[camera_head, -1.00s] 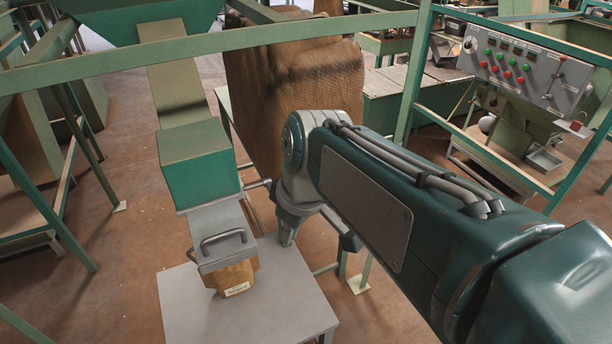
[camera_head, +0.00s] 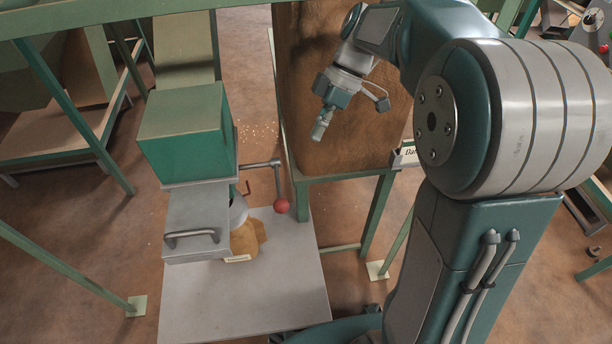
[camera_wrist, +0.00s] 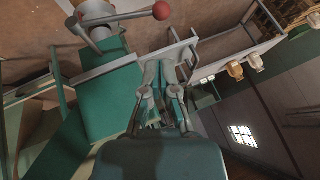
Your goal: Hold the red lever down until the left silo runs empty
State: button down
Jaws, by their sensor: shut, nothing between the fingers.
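The red lever shows as a bent grey rod with a red ball end (camera_head: 282,206), standing out from the right side of a green box (camera_head: 187,150) with a grey spout. It hangs down beside the table edge. In the wrist view the red ball (camera_wrist: 161,10) is at the top. My gripper (camera_head: 321,125) is shut and empty, above and to the right of the ball, apart from it. Its fingers (camera_wrist: 165,78) show in the wrist view's middle. A brown bag (camera_head: 247,240) with a white label sits under the spout, partly hidden. I cannot make out the left silo's contents.
A grey table (camera_head: 240,300) stands below the spout. Small light bits lie on the floor.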

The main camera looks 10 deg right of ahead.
jog(key=a, duration=0.2)
send_near(285, 200)
jog(key=x, duration=0.6)
jog(key=shift+a+f, duration=0.1)
jog(key=shift+a, duration=0.35)
jog(key=shift+s+d+f, duration=0.2)
jog(key=shift+f, duration=0.45)
jog(key=shift+a, duration=0.1)
